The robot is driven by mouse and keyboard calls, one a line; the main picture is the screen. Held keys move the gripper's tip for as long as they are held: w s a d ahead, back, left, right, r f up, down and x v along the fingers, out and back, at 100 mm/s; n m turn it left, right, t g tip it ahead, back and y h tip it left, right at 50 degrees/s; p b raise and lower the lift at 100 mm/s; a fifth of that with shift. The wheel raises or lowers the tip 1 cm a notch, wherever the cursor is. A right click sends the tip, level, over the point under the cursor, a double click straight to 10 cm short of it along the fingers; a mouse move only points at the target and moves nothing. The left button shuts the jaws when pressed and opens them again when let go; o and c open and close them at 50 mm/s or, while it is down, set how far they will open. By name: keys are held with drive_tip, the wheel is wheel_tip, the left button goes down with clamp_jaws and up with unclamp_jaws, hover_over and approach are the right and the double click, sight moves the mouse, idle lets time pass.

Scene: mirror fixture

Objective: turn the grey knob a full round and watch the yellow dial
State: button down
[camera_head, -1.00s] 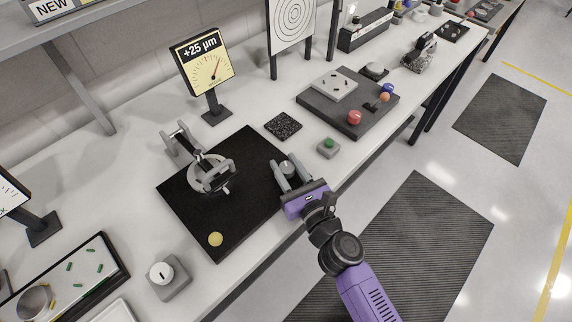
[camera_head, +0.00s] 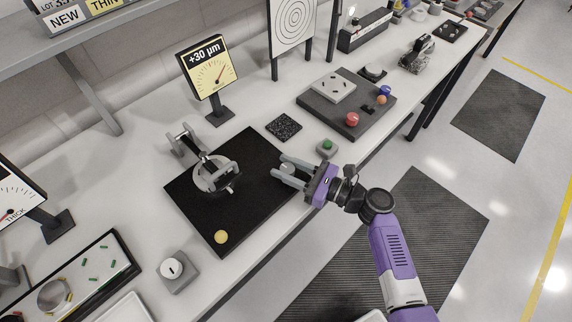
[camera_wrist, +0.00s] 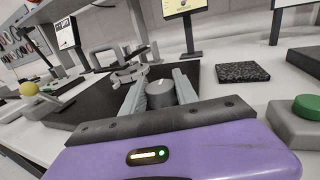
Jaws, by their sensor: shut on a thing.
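The grey knob (camera_head: 287,168) is a short cylinder at the right edge of the black fixture plate (camera_head: 255,208). My gripper (camera_head: 279,168) is shut on it, one finger on each side; the knob also shows between the fingers in the wrist view (camera_wrist: 160,95). The yellow dial (camera_head: 208,70) stands on a post behind the plate and reads +30 µm, its needle pointing up and to the right. Only the dial's lower part shows in the wrist view (camera_wrist: 187,6). A grey ring mount (camera_head: 215,180) sits on the plate.
A yellow ball (camera_head: 221,237) is at the plate's near corner. A green button box (camera_head: 327,147) stands close to my gripper. A speckled black block (camera_head: 284,127) lies behind. A white-topped dial box (camera_head: 175,272) is at front left.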

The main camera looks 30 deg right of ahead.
drive_tip(key=n+g+y+b, duration=0.2)
drive_tip(key=n+g+y, duration=0.2)
drive_tip(key=g, duration=0.1)
drive_tip(key=shift+w+y, duration=0.1)
drive_tip(key=shift+y, duration=0.2)
drive_tip(key=shift+n+g+y+b, duration=1)
drive_tip(key=shift+n+g, duration=0.6)
drive_tip(key=shift+g, duration=0.4)
drive_tip(key=shift+a+g, duration=0.1)
drive_tip(key=shift+g, duration=0.2)
drive_tip(key=shift+r, duration=0.1)
drive_tip(key=c, duration=1)
unclamp_jaws()
drive_tip(key=shift+o, duration=0.2)
drive_tip(key=shift+s, duration=0.2)
